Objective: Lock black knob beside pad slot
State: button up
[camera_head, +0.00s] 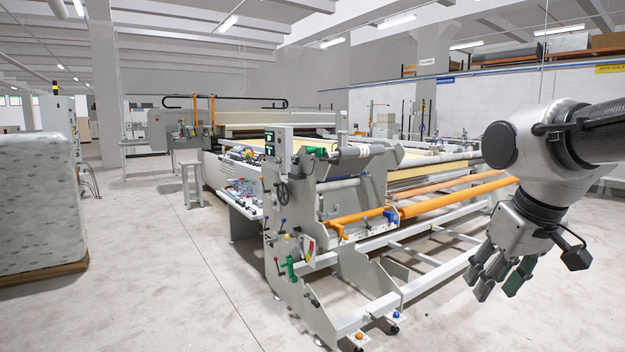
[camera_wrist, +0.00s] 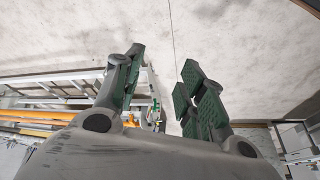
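My gripper (camera_head: 500,276) hangs at the right of the head view, in front of the machine and well apart from it. Its fingers are spread and empty, with green pads; the wrist view also shows the open gripper (camera_wrist: 164,70) with bare floor between the fingertips. The quilting machine's near end plate (camera_head: 300,285) carries a black handwheel (camera_head: 282,192), small coloured knobs and a green clamp (camera_head: 291,267). Small dark parts show on this plate, but I cannot tell which is the black knob. I cannot make out the pad slot or the knob's setting.
Orange rollers (camera_head: 440,203) and pale low rails (camera_head: 440,240) run back from the end plate. A wrapped stack (camera_head: 38,205) on a wooden base stands at the left. A grey stool (camera_head: 190,182) stands by the machine. The floor (camera_head: 175,290) at front left is clear.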

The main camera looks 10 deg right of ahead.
aim_at(335, 161)
jog(key=i+j+z, duration=0.15)
jog(key=i, duration=0.35)
jog(key=i+j+u, duration=0.15)
jog(key=i, duration=0.3)
jog(key=i+j+u, duration=0.2)
jog(key=i, duration=0.25)
jog(key=l, duration=0.1)
